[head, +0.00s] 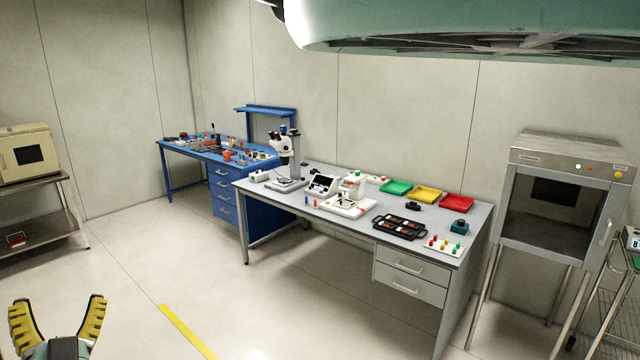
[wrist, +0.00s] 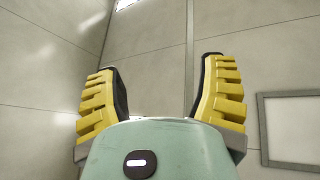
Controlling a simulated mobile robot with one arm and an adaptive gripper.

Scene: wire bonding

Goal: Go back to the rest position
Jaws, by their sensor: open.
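My gripper (head: 58,322) shows at the lower left of the head view, with its yellow ribbed fingers pointing up and spread wide apart. Nothing is between the fingers. In the wrist view my gripper (wrist: 162,98) is also open and empty, against bare wall panels. It is well away from the grey workbench (head: 335,222) and touches nothing that I can see.
The grey bench holds a microscope (head: 284,146), a white bonding machine (head: 351,190), a black tray (head: 399,227) and green, yellow and red bins. A blue bench (head: 222,160) stands behind, a steel cabinet (head: 562,148) at right, a beige oven (head: 26,153) at left. Floor between is clear.

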